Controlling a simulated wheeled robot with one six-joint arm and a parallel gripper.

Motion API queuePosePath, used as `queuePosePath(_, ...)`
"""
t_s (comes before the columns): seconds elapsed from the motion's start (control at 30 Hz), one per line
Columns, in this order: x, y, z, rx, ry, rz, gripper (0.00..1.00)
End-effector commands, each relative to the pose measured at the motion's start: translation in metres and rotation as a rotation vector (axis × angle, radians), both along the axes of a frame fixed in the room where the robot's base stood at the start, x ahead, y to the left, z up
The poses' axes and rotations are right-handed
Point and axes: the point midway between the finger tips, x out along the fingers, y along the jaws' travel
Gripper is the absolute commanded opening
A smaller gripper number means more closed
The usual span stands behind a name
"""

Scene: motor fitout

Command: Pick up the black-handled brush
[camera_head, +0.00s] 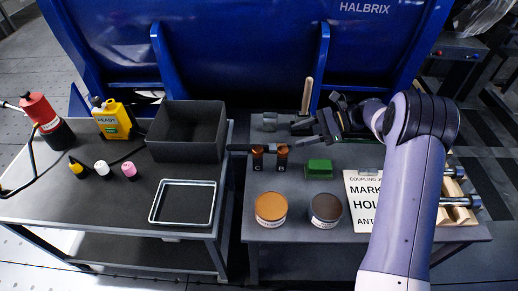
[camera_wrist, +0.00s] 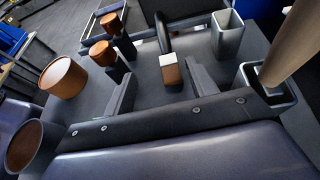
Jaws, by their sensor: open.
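The black-handled brush lies on the right-hand dark table. Its black handle (camera_wrist: 162,34) points away from my gripper in the wrist view, and its pale ferrule and brown bristle end (camera_wrist: 171,73) are nearest me. In the head view the handle (camera_head: 239,147) sticks out past the table's left edge. My gripper (camera_wrist: 161,70) is open and empty, low over the table. In the wrist view the bristle end shows between the fingertips; I cannot tell whether they reach around it. In the head view my gripper (camera_head: 299,133) points left, and part of the brush is hard to make out.
Two brown-topped dark pieces (camera_wrist: 104,53) stand close to one side. Square metal cups (camera_wrist: 266,84) stand on the other; the nearer holds a wooden handle (camera_head: 307,95). Two round jars (camera_head: 271,208), a green block (camera_head: 319,168) and a clipboard (camera_head: 363,203) lie towards the front.

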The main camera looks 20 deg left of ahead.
Motion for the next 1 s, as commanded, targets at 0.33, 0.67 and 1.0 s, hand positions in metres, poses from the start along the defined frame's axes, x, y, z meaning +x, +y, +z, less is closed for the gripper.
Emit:
queuePosePath(0.33, -0.005, 0.014, -0.032, 0.000, 0.000, 0.002, 0.55)
queuePosePath(0.67, -0.017, 0.045, -0.048, 0.000, 0.000, 0.003, 0.55)
queuePosePath(1.0, -0.023, 0.065, -0.054, 0.000, 0.000, 0.000, 0.55)
